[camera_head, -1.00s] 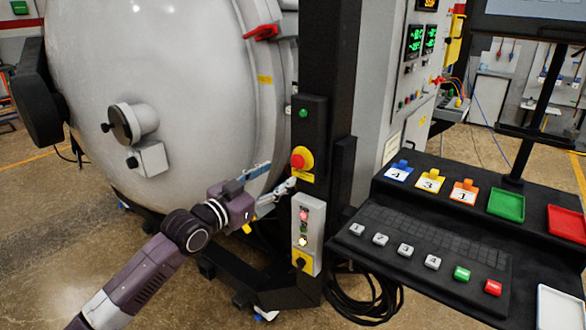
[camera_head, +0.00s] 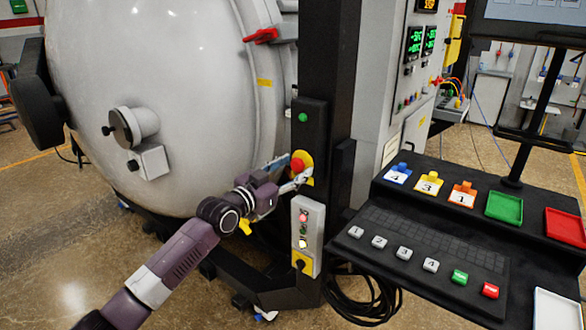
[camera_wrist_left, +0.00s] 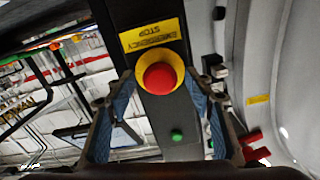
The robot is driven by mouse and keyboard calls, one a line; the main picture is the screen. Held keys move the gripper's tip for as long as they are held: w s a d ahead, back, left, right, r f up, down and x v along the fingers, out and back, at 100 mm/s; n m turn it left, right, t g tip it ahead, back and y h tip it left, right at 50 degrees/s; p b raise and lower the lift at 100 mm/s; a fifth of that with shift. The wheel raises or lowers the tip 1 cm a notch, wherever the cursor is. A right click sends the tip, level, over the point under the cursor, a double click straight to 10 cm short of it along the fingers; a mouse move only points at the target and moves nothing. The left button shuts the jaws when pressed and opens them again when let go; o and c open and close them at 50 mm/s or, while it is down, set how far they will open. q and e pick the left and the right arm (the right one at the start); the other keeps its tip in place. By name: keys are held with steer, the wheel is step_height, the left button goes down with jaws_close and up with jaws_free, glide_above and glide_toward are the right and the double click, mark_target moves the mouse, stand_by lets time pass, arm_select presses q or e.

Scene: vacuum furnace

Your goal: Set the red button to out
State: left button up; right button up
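The red button (camera_head: 297,164) is a round emergency stop on a yellow collar, mounted on the black column (camera_head: 330,60). In the left wrist view the red button (camera_wrist_left: 159,78) sits centred between my fingers, below a yellow "EMERGENCY STOP" label (camera_wrist_left: 150,34). My left gripper (camera_head: 291,170) is open, with one blue-padded finger on each side of the button. The fingertips are close to the collar; I cannot tell whether they touch it. Whether the button is pressed in or out is not clear. My right gripper is not in view.
A green button (camera_head: 303,117) is above the red one on the column. A grey box (camera_head: 307,235) with lights and a yellow-backed knob is below. The big white furnace vessel (camera_head: 180,60) stands left. A console with numbered keys (camera_head: 430,245) stands right.

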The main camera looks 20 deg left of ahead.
arm_select(q)
jaws_close()
steer(key=shift+s+a+p, duration=0.2)
steer(key=shift+s+p, duration=0.15)
steer(key=shift+s, duration=0.3)
steer(key=shift+f, duration=0.15)
steer(key=shift+c, duration=1)
jaws_free()
steer(key=o, duration=0.3)
steer(key=shift+s+a, duration=0.1)
steer(key=shift+s, duration=0.1)
steer(key=shift+o, duration=0.2)
steer(key=v, duration=1.2)
